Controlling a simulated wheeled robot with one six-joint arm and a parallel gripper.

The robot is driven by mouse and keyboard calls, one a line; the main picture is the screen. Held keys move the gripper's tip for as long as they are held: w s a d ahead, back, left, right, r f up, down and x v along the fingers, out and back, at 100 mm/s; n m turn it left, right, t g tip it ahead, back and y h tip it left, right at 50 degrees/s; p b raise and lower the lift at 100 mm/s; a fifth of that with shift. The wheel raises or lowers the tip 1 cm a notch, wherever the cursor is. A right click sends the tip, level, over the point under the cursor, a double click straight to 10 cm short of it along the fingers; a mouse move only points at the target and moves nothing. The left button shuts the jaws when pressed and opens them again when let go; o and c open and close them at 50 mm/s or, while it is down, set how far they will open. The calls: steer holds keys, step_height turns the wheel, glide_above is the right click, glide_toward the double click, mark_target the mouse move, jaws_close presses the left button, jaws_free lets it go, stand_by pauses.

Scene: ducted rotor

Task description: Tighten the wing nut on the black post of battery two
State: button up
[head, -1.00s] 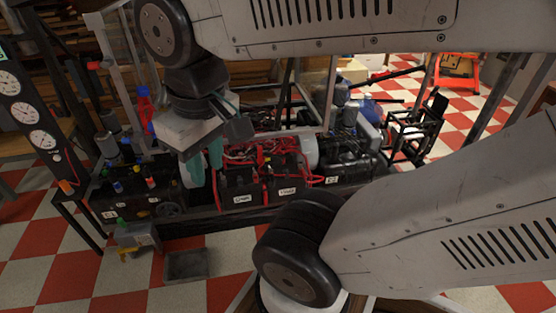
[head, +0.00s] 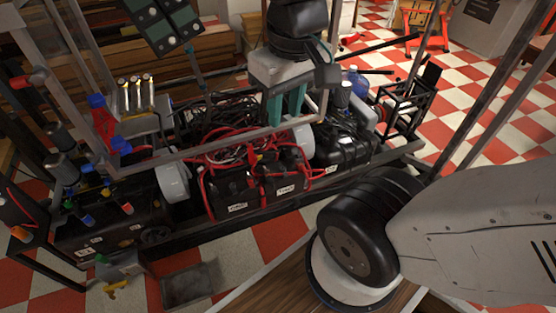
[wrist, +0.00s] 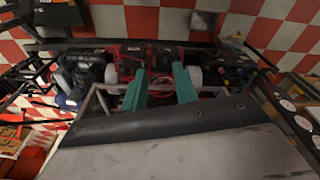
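Two black batteries with red cables and white labels sit side by side in the frame. The left battery (head: 228,187) and the right battery (head: 284,178) show in the head view. Their label text is too small to read surely, so I cannot tell which is battery two. The black post and its wing nut are too small to make out. My gripper (head: 287,108) has teal fingers and appears above and behind the right battery. In the wrist view its fingers (wrist: 160,88) are spread apart with nothing between them, and the batteries lie beyond the tips.
Metal frame bars (head: 225,148) cross near my gripper. A black engine-like unit (head: 345,145) stands right of the batteries. A red-and-blue part (head: 105,125) and small coloured knobs are at the left. A grey tray (head: 188,286) lies on the checkered floor.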

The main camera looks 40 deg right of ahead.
steer(key=w+d+f, duration=0.2)
steer(key=w, duration=0.9)
steer(key=g, duration=0.1)
glide_above(266, 168)
steer(key=shift+n, duration=0.4)
step_height(266, 168, down, 49)
steer(key=shift+f, duration=0.1)
step_height(266, 168, down, 8)
steer(key=shift+f, duration=0.15)
steer(key=shift+d, duration=0.1)
jaws_close()
